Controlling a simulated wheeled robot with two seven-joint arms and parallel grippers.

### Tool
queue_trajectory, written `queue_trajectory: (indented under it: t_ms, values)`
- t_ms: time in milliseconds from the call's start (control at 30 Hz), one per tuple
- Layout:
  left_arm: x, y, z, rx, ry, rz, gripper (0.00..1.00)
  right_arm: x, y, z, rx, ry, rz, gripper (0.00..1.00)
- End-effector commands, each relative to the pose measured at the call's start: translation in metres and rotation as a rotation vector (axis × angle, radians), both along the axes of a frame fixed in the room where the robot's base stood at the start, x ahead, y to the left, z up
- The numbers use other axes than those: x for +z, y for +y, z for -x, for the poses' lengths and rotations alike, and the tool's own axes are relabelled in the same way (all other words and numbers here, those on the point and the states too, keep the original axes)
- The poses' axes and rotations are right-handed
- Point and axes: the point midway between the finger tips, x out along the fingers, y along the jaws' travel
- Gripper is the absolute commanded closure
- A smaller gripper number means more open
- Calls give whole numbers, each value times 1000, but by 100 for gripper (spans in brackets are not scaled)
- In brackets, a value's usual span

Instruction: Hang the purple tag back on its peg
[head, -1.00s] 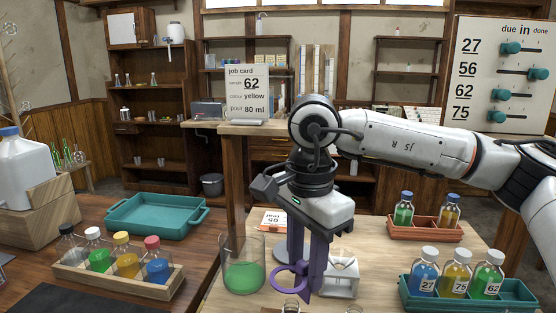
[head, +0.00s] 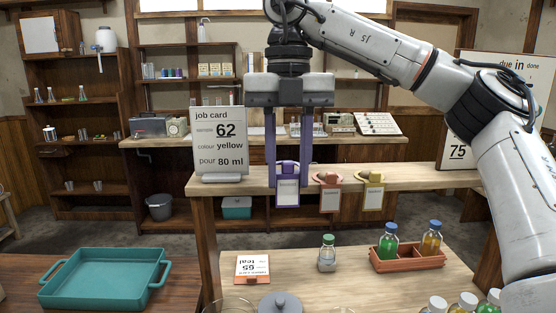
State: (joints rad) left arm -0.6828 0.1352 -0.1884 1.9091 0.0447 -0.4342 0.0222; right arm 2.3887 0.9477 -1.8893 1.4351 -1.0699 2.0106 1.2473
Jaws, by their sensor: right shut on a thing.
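The purple tag (head: 288,193), a pale card with a purple border and a purple top piece, is at the front edge of the raised wooden shelf, left of two other tags. My right gripper (head: 288,175) points down with its long purple fingers on either side of the tag's top piece, shut on it. The fingers and top piece hide the peg, so I cannot tell whether the tag hangs on it. My left gripper is not in view.
An orange tag (head: 329,199) and a yellow tag (head: 374,196) hang along the same shelf edge to the right. The job card (head: 219,142) stands close on the left. Below are a small green-capped bottle (head: 327,253) and an orange bottle rack (head: 408,262).

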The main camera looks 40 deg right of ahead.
Motion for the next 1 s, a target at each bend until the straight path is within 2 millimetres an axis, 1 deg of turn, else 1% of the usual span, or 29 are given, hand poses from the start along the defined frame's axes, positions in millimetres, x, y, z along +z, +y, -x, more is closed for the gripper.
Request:
queue_trajectory:
  t_ms: [233,533,600,800,1000]
  values:
    - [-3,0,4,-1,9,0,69,-2,-11,-13,-3,2,1,80]
    - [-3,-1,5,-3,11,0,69,-4,-28,-34,-1,1,2,80]
    - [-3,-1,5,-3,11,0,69,-12,-28,-34,3,5,-1,80]
    - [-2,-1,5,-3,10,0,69,-11,-29,-34,2,1,1,80]
    - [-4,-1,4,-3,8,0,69,-15,-29,-35,2,1,1,80]
